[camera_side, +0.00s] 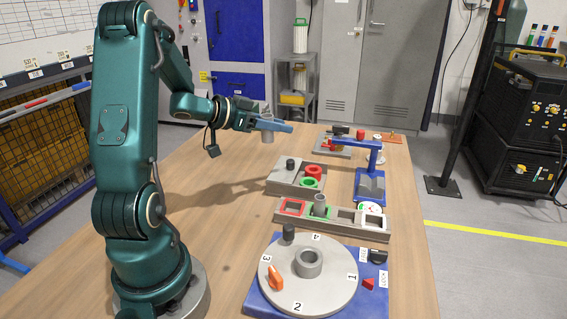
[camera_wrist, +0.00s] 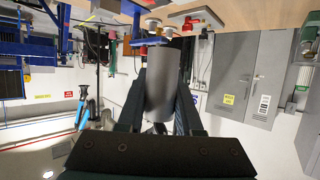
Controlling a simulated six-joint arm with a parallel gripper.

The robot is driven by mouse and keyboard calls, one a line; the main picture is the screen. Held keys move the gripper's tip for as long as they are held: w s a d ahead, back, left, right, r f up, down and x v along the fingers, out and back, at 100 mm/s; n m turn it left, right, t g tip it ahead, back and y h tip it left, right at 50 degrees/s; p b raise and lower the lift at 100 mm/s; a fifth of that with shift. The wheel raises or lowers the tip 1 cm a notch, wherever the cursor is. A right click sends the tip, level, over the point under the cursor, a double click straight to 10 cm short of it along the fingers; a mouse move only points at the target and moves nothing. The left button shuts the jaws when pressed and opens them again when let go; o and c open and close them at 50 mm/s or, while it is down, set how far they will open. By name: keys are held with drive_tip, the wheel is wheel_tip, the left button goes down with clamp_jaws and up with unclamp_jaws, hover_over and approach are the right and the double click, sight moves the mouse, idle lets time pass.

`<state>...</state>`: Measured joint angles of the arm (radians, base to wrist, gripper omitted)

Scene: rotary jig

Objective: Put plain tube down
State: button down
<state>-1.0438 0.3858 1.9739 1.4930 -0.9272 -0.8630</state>
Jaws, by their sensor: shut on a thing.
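The plain tube (camera_side: 267,135) is a grey cylinder held roughly upright, high above the table's far left part. My gripper (camera_side: 286,126) is shut on it, with its blue fingers level and pointing right. In the wrist view the tube (camera_wrist: 163,85) sits between the two dark fingers of my gripper (camera_wrist: 160,72). A second grey tube (camera_side: 320,203) stands in the green-framed slot of a grey rack (camera_side: 333,222).
In front stands a rotary plate (camera_side: 325,293) numbered 1 to 4, with a grey central ring, an orange piece and a black peg. Behind the rack are a tray (camera_side: 280,186) with red and green rings and a blue stand (camera_side: 370,188). The table's left side is clear.

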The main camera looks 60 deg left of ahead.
drive_tip(key=s+d+r+m+h, duration=0.1)
drive_tip(key=d+r+m+h, duration=0.1)
drive_tip(key=d+r, duration=0.35)
drive_tip(key=s+d+r+m+g+h, duration=0.1)
drive_tip(key=d+r, duration=0.1)
drive_tip(key=d, duration=0.7)
drive_tip(key=s+d+r+m+h, duration=0.1)
drive_tip(key=d+r+m+h, duration=0.1)
drive_tip(key=d+r, duration=0.35)
drive_tip(key=a+f+n+y, duration=0.1)
drive_tip(key=a+f, duration=0.3)
drive_tip(key=a, duration=0.3)
drive_tip(key=w+a+f+n+y, duration=0.1)
drive_tip(key=a+f+n+y, duration=0.1)
drive_tip(key=a+f, duration=0.2)
drive_tip(key=a+f+n+t+y, duration=0.1)
drive_tip(key=a+f, duration=0.3)
drive_tip(key=a, duration=0.6)
drive_tip(key=shift+w+n+y, duration=0.3)
drive_tip(key=shift+n+y, duration=0.2)
